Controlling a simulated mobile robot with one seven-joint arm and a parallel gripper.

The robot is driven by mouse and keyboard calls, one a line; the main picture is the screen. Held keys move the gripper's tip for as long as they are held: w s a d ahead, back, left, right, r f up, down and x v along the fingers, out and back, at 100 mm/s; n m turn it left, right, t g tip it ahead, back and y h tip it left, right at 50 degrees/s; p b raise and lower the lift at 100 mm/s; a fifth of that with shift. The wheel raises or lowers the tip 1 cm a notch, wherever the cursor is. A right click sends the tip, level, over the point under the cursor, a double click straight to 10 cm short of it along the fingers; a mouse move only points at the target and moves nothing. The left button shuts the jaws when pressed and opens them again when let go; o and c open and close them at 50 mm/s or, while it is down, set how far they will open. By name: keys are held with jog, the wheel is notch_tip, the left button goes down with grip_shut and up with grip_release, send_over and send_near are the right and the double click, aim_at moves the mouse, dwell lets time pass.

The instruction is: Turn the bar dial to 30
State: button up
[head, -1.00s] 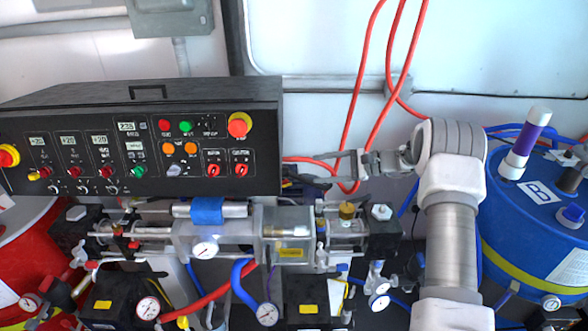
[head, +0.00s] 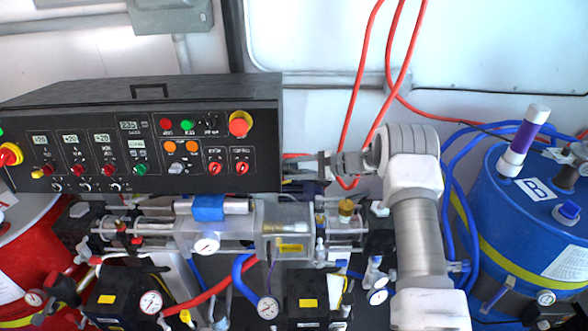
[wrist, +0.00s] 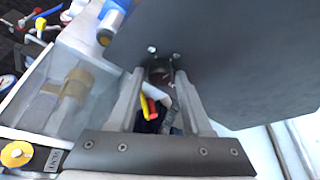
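The black control panel (head: 140,125) fills the left of the head view. A grey bar-shaped knob (head: 176,168) sits on its lower middle, below two orange buttons; it looks like the bar dial. Its scale and setting are too small to read. My gripper (head: 286,167) is at the panel's right end, well right of the knob, with its fingers pointing left. A large dark surface (wrist: 225,60), probably the panel housing, is close to the fingers there. The knob does not show in the wrist view.
Red switches (head: 215,168) and a red-yellow emergency button (head: 240,124) lie between my gripper and the knob. Pump parts and gauges (head: 206,245) stand below the panel. Red hoses (head: 385,95) hang behind my arm. A blue drum (head: 540,220) stands at right.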

grip_shut()
jog(key=shift+f+b, duration=0.15)
jog(key=shift+b, duration=0.5)
jog(key=n+t+y+b, duration=0.1)
jog(key=n+b, duration=0.2)
jog(key=b, duration=0.6)
jog(key=n+t+y+b, duration=0.1)
jog(key=n+b, duration=0.2)
jog(key=b, duration=0.7)
jog(key=f+n+t+y+b, duration=0.1)
jog(key=n+b, duration=0.2)
jog(key=b, duration=0.6)
jog(key=shift+s+n+b, duration=0.2)
jog(key=shift+n+b, duration=0.1)
jog(key=shift+b, duration=0.1)
jog(key=shift+r+n+b, duration=0.2)
jog(key=shift+n+b, duration=0.1)
jog(key=shift+b, duration=0.2)
jog(key=shift+o, duration=2)
grip_release()
